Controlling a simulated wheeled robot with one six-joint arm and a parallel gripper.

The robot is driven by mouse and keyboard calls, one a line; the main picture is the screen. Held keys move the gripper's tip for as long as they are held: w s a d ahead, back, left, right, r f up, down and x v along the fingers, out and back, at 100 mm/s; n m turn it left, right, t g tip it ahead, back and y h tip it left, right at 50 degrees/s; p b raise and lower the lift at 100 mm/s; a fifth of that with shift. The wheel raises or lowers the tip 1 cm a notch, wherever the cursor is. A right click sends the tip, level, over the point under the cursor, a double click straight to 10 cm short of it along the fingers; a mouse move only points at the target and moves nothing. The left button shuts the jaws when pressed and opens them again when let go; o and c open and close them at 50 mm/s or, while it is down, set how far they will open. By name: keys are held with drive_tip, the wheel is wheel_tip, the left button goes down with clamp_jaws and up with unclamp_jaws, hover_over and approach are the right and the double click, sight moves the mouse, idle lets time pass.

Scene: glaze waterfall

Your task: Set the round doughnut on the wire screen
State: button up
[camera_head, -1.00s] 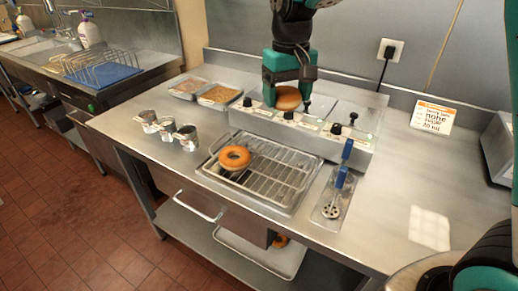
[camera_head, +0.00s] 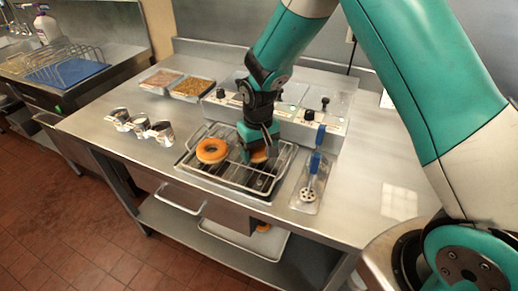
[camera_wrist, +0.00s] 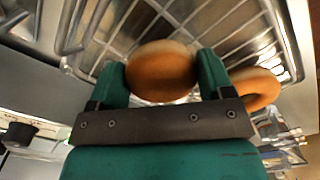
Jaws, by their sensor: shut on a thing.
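The round doughnut (camera_head: 259,156) is brown with no hole showing. It sits between the fingers of my gripper (camera_head: 258,150), which is shut on it; the wrist view shows a green finger on each side of the doughnut (camera_wrist: 160,72). My gripper points down over the right part of the wire screen (camera_head: 232,180). The doughnut is low over the bars, and I cannot tell whether it touches them. My gripper hides part of the doughnut and of the screen behind it.
A ring doughnut (camera_head: 212,150) lies on the screen's left part, also seen in the wrist view (camera_wrist: 252,90). A blue-handled tool (camera_head: 314,165) lies on a small tray at right. Metal cups (camera_head: 141,126) stand at left. A unit with knobs (camera_head: 285,118) stands behind.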

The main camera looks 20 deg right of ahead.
sight(259, 149)
drive_tip(key=shift+f, duration=0.4)
drive_tip(key=shift+f, duration=0.15)
drive_tip(key=o, duration=0.9)
drive_tip(key=shift+r, duration=0.2)
wheel_tip(259, 149, up, 12)
drive_tip(key=b, duration=0.2)
drive_tip(key=s+a+r+n+y, duration=0.1)
drive_tip(key=s+r+n, duration=0.1)
drive_tip(key=s, duration=0.6)
drive_tip(key=s+a+r+n+y, duration=0.1)
drive_tip(key=s+r, duration=0.3)
drive_tip(key=s, duration=0.5)
drive_tip(key=s+a+r+n+y, duration=0.2)
drive_tip(key=s+r, duration=0.1)
drive_tip(key=s, duration=0.5)
drive_tip(key=shift+s+a+n, duration=0.25)
drive_tip(key=shift+s+n, duration=0.15)
